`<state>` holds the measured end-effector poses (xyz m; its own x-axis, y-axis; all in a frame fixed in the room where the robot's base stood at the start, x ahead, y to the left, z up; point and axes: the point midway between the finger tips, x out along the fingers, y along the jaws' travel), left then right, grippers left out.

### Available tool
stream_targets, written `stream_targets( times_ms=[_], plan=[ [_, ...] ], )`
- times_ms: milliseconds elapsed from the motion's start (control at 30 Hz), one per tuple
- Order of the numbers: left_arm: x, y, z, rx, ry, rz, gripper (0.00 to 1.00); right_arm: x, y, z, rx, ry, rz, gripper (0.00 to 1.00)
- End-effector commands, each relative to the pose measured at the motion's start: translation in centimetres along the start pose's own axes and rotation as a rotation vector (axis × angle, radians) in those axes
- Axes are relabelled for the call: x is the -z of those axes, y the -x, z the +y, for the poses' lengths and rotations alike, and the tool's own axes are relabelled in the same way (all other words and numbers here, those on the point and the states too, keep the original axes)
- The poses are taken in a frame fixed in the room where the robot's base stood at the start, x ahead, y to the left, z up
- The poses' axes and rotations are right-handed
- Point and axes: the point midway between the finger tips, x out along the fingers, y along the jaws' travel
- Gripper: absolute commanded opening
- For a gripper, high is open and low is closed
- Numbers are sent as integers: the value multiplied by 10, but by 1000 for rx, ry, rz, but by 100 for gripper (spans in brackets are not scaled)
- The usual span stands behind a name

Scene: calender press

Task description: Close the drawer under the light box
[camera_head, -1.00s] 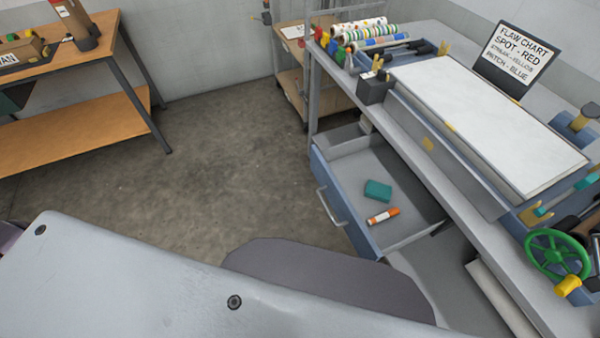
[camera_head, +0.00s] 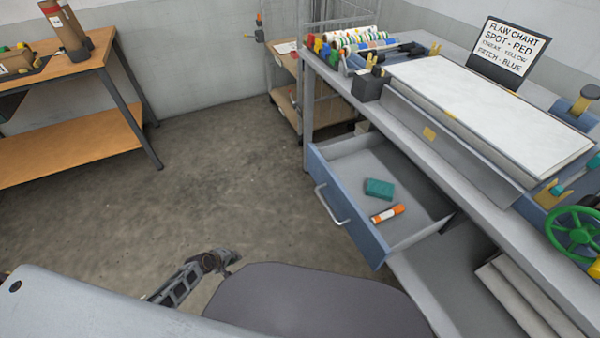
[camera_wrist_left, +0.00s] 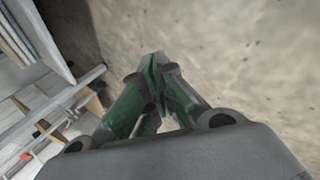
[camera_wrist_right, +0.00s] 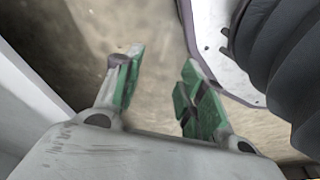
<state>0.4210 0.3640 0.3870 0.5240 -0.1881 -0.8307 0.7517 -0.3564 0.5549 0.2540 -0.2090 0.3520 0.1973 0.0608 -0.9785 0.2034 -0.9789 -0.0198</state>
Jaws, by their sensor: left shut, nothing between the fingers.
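The drawer (camera_head: 340,222) under the light box (camera_head: 485,112) stands open, pulled out toward the left of the bench. It has a blue front with a pale bar handle (camera_head: 331,206). A teal block (camera_head: 380,188) and an orange-and-white marker (camera_head: 388,214) lie inside it. My left gripper (camera_head: 228,260) is low over the floor, left of and nearer than the drawer front, apart from it. In the left wrist view its green-padded fingers (camera_wrist_left: 158,65) are together and empty. My right gripper (camera_wrist_right: 163,62) shows only in its wrist view, fingers spread and empty.
The grey bench (camera_head: 400,128) holds rolls, a flaw chart (camera_head: 507,50) and a green handwheel (camera_head: 577,232). White panels (camera_head: 520,290) sit on its lower shelf. A wooden table (camera_head: 75,75) stands at the left. The floor (camera_head: 220,165) between is clear.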

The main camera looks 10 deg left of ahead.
Motion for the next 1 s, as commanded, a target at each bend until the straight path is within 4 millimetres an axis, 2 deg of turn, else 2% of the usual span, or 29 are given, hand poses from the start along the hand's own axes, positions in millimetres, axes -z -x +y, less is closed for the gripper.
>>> stream_targets(
  times_ms=[200,500,767,1000],
  plan=[
    [22,-1,62,-126,218,-50,0,28,10,-6,13,-1,25,40],
    [34,16,146,-279,498,-187,0,60,35,-14,30,-1,54,40],
    [33,45,215,-380,711,-361,0,82,62,-21,46,2,79,40],
    [20,80,271,-432,882,-562,0,96,91,-26,60,6,103,40]
  ],
)
